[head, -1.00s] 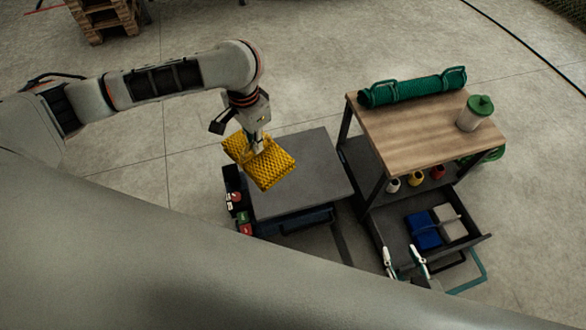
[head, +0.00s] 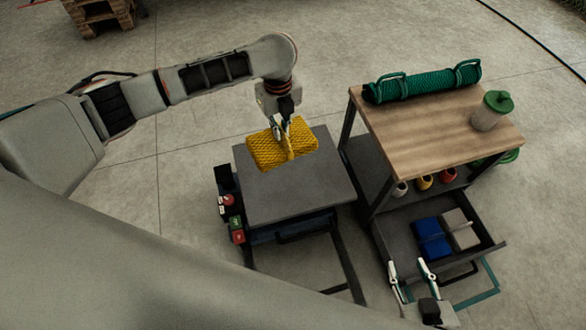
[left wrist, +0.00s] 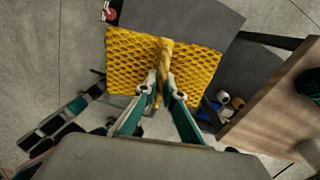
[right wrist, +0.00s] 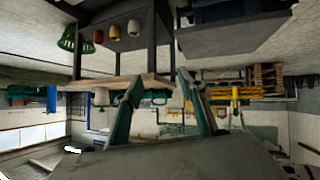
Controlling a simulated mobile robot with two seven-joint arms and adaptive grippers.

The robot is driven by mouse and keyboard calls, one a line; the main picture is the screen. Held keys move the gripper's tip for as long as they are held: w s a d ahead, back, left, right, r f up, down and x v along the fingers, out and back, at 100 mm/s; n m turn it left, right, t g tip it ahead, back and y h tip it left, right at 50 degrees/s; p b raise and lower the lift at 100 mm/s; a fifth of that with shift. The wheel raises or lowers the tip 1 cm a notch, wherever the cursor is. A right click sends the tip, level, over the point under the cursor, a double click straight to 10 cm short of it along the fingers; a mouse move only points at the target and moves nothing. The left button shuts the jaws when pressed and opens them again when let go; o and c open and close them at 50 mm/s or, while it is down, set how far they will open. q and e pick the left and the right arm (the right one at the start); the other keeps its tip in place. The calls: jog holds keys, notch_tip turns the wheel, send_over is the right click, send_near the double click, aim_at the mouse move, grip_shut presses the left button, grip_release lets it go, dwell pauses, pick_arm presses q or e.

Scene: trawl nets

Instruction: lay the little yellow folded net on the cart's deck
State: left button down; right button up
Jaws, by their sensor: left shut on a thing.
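The little yellow folded net (head: 264,151) hangs over the back part of the cart's flat grey deck (head: 290,194). I cannot tell whether it touches the deck. My left gripper (head: 283,128) is shut on a gathered ridge at the net's middle. The left wrist view shows the net (left wrist: 128,62) pinched between the fingertips (left wrist: 163,90), with the deck (left wrist: 200,18) beyond it. My right gripper (head: 411,266) is open and empty, low in front of the drawer; its spread fingers (right wrist: 157,84) also show in the right wrist view.
A wood-topped bench (head: 430,125) stands right of the cart, holding a rolled green net (head: 425,84) and a green-lidded jar (head: 490,112). Its open drawer (head: 405,262) holds blue and grey items. Small containers (head: 234,222) sit along the cart's left side. The deck's front is clear.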

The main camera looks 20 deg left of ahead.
pick_arm(q)
jog(key=shift+w+d+f+m, duration=0.2)
jog(key=shift+w+f+m, duration=0.2)
jog(key=shift+f+m, duration=0.3)
jog(key=shift+w+f+m+b, duration=0.1)
jog(key=shift+f+m+b, duration=0.05)
jog(key=shift+m+b, duration=0.2)
jog(key=f+b, duration=0.8)
jog(key=f, duration=1.1)
jog(key=shift+s+f, duration=0.1)
jog(key=shift+s, duration=0.1)
jog(key=shift+w+f, duration=0.2)
jog(key=shift+f, duration=0.15)
jog(key=shift+r, duration=0.2)
jog(key=shift+f, duration=0.2)
jog(key=c, duration=2.2)
grip_release()
pick_arm(e)
jog(key=w+a+r+m+t+y, duration=0.1)
jog(key=a, duration=0.4)
jog(key=shift+w+a+r+y, duration=0.3)
jog(key=shift+w+a+y, duration=0.05)
jog(key=shift+w+y, duration=0.05)
